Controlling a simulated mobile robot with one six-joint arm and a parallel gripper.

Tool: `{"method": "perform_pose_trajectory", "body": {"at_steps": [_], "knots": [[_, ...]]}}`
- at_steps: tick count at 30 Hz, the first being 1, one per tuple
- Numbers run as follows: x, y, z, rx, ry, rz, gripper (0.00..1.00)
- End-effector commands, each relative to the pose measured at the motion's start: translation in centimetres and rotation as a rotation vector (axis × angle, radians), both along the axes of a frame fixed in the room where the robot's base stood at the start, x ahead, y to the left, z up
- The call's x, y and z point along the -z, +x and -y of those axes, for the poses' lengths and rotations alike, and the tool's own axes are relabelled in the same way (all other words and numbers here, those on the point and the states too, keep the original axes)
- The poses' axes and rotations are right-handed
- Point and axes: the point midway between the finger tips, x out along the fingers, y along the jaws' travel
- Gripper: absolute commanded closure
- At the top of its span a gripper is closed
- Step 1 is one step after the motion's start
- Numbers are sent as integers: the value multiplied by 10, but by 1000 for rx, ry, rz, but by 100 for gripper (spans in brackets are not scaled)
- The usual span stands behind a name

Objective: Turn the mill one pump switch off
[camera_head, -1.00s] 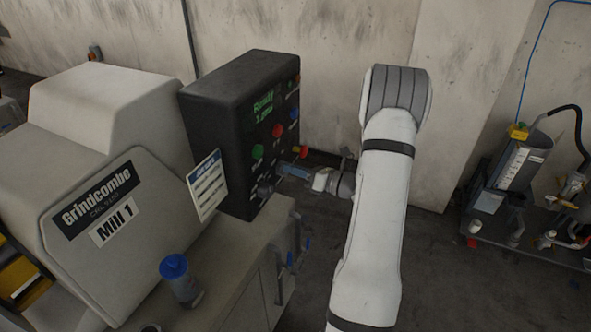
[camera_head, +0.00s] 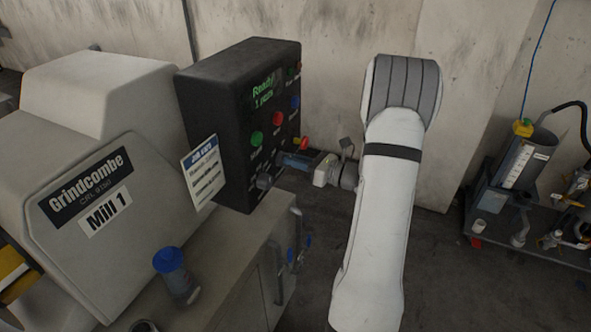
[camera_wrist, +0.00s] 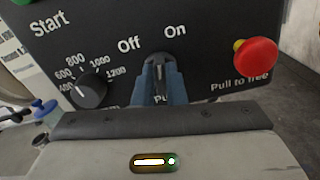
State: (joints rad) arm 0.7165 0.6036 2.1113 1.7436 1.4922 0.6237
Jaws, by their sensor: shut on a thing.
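The pump switch (camera_wrist: 161,58) is a dark rotary knob on the black control panel (camera_head: 205,128), with "Off" printed at its upper left and "On" above it in the wrist view. A label below begins "Pu" and is mostly hidden by my fingers. My gripper (camera_wrist: 159,80) has its blue-grey fingers shut on the knob. The fingers cover much of the knob, so its exact pointing direction is hard to tell. In the camera_head view my gripper (camera_head: 284,160) reaches the panel's lower part from the right; the switch is hidden there.
A speed dial (camera_wrist: 91,88) sits left of the switch, and a red push-button (camera_wrist: 257,57) marked "Pull to free" sits right. Mill 1 (camera_head: 95,190) stands left, with a blue-lidded pot (camera_head: 172,272) on its ledge. A cart (camera_head: 540,239) stands at right.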

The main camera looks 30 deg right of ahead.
Motion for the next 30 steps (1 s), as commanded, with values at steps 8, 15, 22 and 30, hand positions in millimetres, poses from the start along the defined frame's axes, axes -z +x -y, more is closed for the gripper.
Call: {"method": "perform_pose_trajectory", "body": {"at_steps": [8, 15, 22, 30], "knots": [[7, -1, -1, 1, -211, 168, 100], [7, -3, -3, 1, -375, 296, 100], [5, -4, -3, 1, -491, 386, 100], [3, -4, -4, 1, -566, 443, 100]]}}
